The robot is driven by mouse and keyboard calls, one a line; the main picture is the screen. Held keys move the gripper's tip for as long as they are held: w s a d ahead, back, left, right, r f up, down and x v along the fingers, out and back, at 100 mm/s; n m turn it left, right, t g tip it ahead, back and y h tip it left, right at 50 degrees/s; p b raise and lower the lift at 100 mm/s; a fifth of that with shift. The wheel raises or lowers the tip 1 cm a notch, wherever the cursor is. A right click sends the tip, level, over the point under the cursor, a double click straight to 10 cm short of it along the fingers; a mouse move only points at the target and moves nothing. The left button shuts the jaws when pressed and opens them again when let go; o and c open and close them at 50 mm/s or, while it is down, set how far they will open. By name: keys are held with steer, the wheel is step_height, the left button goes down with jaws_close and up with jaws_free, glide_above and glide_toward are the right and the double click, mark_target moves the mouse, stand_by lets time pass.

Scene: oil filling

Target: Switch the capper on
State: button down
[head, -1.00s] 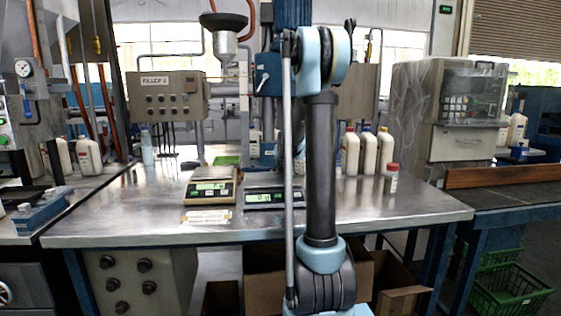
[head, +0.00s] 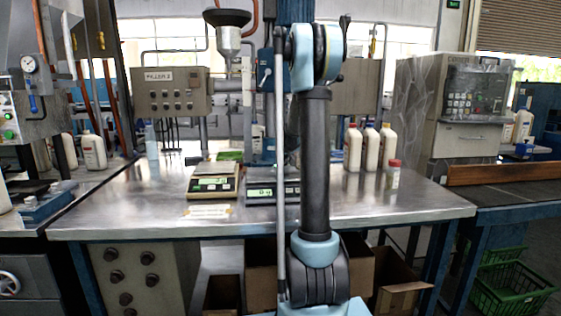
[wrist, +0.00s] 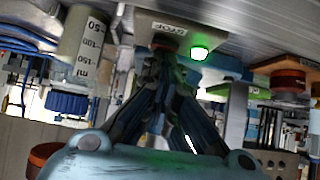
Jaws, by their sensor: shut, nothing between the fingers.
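In the head view, a grey machine with a keypad panel (head: 462,105) stands at the right end of the bench. Its top label starts with a C, but the rest is too blurred to read. In the wrist view, a pale panel (wrist: 228,38) lettered STOP, upside down, carries a lit green button (wrist: 199,53) and a dark red button (wrist: 165,42). I cannot tell which machine this panel belongs to. My gripper (wrist: 166,56) is shut and empty, its tips close to the red button and left of the green one. Contact cannot be seen. The head view does not show the fingers.
A steel bench (head: 330,215) holds two scales, several bottles and a control box marked FILLER 2 (head: 172,92). In the wrist view, a container with a blue cap (wrist: 68,103) is at left and a red-capped thing (wrist: 288,82) at right. Green crates (head: 510,285) stand on the floor at right.

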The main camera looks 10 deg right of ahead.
steer(key=shift+s+f, duration=0.1)
steer(key=shift+s, duration=0.1)
steer(key=shift+s+f, duration=0.15)
steer(key=shift+s, duration=0.6)
steer(key=r, duration=0.4)
steer(key=shift+s+r, duration=0.2)
steer(key=shift+s, duration=0.05)
steer(key=v, duration=0.9)
steer(key=shift+s, duration=0.5)
steer(key=shift+f, duration=0.15)
steer(key=shift+w+d+r+t, duration=0.2)
steer(key=shift+w+r+t, duration=0.2)
steer(key=shift+w, duration=0.2)
